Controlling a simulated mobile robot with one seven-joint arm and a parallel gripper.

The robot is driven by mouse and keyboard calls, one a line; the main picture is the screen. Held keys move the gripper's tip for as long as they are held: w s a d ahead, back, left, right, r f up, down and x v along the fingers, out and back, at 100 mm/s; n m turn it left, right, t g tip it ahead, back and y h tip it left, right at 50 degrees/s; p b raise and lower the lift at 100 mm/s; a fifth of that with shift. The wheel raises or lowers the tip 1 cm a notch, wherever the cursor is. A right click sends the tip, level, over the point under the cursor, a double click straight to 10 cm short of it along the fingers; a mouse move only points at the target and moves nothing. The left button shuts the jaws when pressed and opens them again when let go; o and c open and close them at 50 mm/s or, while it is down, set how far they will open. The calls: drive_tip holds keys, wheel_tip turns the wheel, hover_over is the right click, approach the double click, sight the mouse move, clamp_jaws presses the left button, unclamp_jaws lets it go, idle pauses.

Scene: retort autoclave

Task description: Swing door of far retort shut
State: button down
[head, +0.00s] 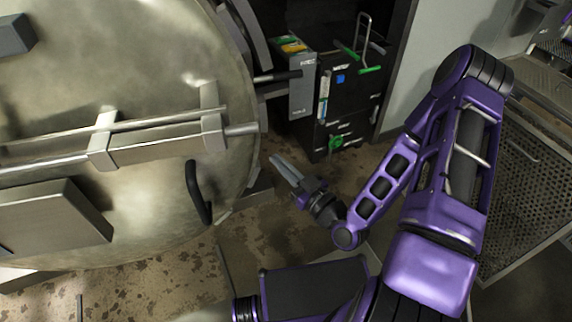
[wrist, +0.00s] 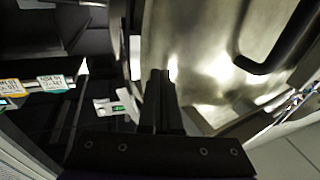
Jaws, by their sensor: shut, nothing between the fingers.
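The retort door (head: 150,190) is a large round domed metal disc filling the left of the head view. It carries a bar latch across its face and a black curved handle (head: 197,192) near its lower right edge. In the wrist view the door's metal face (wrist: 205,50) fills the right half, with the black handle (wrist: 277,45) at upper right. My gripper (head: 280,166) is shut and empty, just right of the door's edge in the head view. In the wrist view its fingers (wrist: 160,80) overlap the door's rim; I cannot tell whether they touch it.
A black cabinet (head: 350,85) with labels and green parts stands behind, beside a grey box (head: 302,88). A perforated metal crate (head: 520,185) is at the right. Stained floor (head: 265,225) shows between the door and my arm.

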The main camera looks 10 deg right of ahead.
drive_tip(key=x, duration=0.9)
drive_tip(key=shift+w+a+p, duration=0.15)
drive_tip(key=shift+w+p, duration=0.1)
drive_tip(key=shift+p, duration=0.1)
